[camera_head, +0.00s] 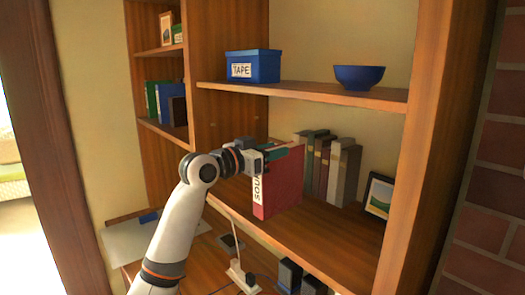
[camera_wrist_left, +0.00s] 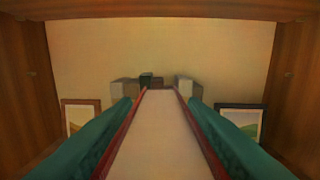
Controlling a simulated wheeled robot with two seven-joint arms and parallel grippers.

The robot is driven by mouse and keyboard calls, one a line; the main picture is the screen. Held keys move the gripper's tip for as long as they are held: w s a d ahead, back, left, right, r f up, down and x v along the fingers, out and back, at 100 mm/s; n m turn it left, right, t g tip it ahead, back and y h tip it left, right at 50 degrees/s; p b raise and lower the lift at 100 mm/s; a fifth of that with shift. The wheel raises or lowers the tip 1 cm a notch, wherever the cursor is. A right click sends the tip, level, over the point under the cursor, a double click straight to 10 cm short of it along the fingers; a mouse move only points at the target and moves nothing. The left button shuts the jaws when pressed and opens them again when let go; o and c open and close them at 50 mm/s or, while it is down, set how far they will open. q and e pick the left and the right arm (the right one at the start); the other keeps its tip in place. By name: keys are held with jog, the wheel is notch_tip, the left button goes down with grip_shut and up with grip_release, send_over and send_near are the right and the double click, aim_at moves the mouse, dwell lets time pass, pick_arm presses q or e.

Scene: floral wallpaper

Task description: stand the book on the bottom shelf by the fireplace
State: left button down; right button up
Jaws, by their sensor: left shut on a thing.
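A red book (camera_head: 282,186) with a white spine label stands upright, spine outward, at the front of the lower shelf (camera_head: 335,238). Whether its bottom edge touches the board I cannot tell. My left gripper (camera_head: 279,152) is shut on the book's upper part. In the left wrist view, its teal fingers lie along both red covers, with the pale page block (camera_wrist_left: 158,140) between them. A row of books (camera_head: 328,168) stands behind and right of the red book. The brick fireplace side (camera_head: 490,200) is at the far right. My right gripper is not in view.
A framed picture (camera_head: 380,194) stands at the shelf's right end, with bare board in front. Above are a blue TAPE box (camera_head: 252,66) and a blue bowl (camera_head: 359,77). A surface below holds a white power strip (camera_head: 242,278) and dark items (camera_head: 290,274).

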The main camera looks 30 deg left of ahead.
pick_arm(q)
jog(key=shift+x, duration=0.9)
jog(key=shift+w+d+f, duration=0.1)
jog(key=shift+w+f, duration=0.1)
jog(key=shift+f, duration=0.05)
jog(key=shift+f+b, duration=0.55)
jog(key=shift+f, duration=0.25)
jog(key=c, duration=0.8)
grip_release()
jog(key=shift+s, duration=0.1)
jog(key=shift+f, duration=0.1)
